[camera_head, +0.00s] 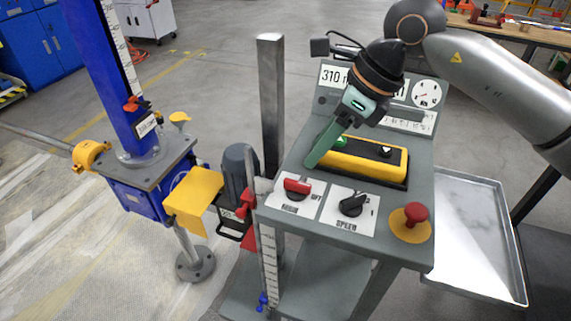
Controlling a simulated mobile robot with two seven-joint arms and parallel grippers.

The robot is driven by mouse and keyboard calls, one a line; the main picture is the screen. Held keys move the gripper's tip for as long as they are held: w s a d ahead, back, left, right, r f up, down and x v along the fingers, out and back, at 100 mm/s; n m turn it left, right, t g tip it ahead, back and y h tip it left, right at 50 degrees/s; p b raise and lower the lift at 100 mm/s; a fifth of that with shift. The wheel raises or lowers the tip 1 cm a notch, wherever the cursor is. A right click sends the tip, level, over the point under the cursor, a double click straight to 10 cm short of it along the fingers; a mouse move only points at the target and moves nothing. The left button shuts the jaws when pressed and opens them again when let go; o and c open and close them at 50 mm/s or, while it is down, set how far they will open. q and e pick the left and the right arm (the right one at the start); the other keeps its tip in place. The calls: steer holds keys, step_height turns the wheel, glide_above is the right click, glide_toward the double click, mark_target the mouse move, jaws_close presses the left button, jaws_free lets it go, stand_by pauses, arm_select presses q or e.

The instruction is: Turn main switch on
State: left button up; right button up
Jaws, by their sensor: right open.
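The main switch is a red rotary knob (297,187) on a white plate at the front left of the grey control console (419,258). Its handle lies roughly sideways, with an "OFF" mark at its right. My right gripper (314,158) reaches down from the upper right over the console. Its green finger tip is above and behind the red knob, apart from it, near the left end of the yellow button box (362,164). The gripper is open and empty; one finger largely hides the other. My left gripper is not in view.
A black speed knob (352,205) and a red mushroom button (415,214) sit right of the main switch. A grey post (271,100) stands behind the console's left edge. A blue screw jack (112,70) is at left, a metal tray (470,235) at right.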

mark_target(296, 182)
steer(key=shift+t+h, duration=0.3)
steer(key=shift+h, duration=0.1)
steer(key=x, duration=0.3)
steer(key=w+p+x, duration=0.1)
steer(key=x, duration=0.3)
steer(key=d+x, duration=0.1)
steer(key=x, duration=0.3)
steer(key=shift+w+a+f+p, duration=0.1)
steer(key=shift+w+f+p, duration=0.1)
steer(key=shift+f+p, duration=0.15)
steer(key=shift+r, duration=0.1)
jaws_close()
